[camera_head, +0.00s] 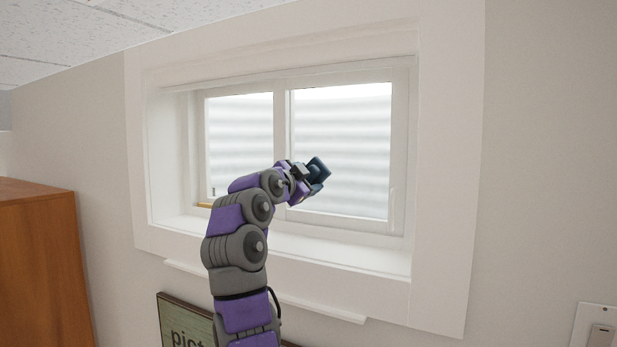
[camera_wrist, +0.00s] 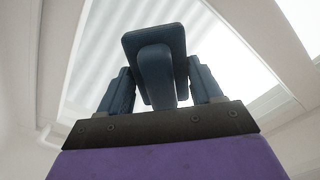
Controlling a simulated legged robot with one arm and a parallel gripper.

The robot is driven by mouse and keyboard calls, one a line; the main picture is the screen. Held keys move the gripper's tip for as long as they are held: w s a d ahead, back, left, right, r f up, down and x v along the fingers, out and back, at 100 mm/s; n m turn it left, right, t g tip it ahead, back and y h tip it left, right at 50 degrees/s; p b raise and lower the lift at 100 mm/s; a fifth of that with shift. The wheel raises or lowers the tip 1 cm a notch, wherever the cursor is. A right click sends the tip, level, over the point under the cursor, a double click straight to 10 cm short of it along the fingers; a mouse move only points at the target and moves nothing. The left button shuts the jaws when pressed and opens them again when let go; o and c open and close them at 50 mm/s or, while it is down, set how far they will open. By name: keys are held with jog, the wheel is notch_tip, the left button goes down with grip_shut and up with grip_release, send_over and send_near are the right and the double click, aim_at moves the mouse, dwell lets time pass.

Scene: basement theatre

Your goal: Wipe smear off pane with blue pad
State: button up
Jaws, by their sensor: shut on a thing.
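The window pane (camera_head: 345,135) is the right half of a white two-part window, with pale corrugated ribbing behind it. My gripper (camera_head: 307,176) is in front of this pane, near its lower left. It is shut on the blue pad (camera_head: 320,170). In the wrist view my gripper (camera_wrist: 158,90) has a finger on each side of the pad's handle, and the blue pad (camera_wrist: 153,40) faces forward toward the pane (camera_wrist: 98,55). I cannot tell whether the pad touches the glass. I cannot make out a smear; my arm and the pad hide part of the pane.
The window sits in a deep white frame (camera_head: 455,150) with a sill (camera_head: 340,253). A small yellowish thing (camera_head: 204,204) lies at the sill's left. A wooden cabinet (camera_head: 42,265) stands at the left. A sign (camera_head: 178,322) is below the window, a wall switch (camera_head: 600,335) lower right.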

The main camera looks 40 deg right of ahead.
jog(key=b+v, duration=0.3)
jog(key=v, duration=0.3)
dwell(0.5)
jog(key=shift+s+a, duration=0.1)
jog(key=shift+b+v, duration=0.75)
jog(key=shift+v, duration=0.65)
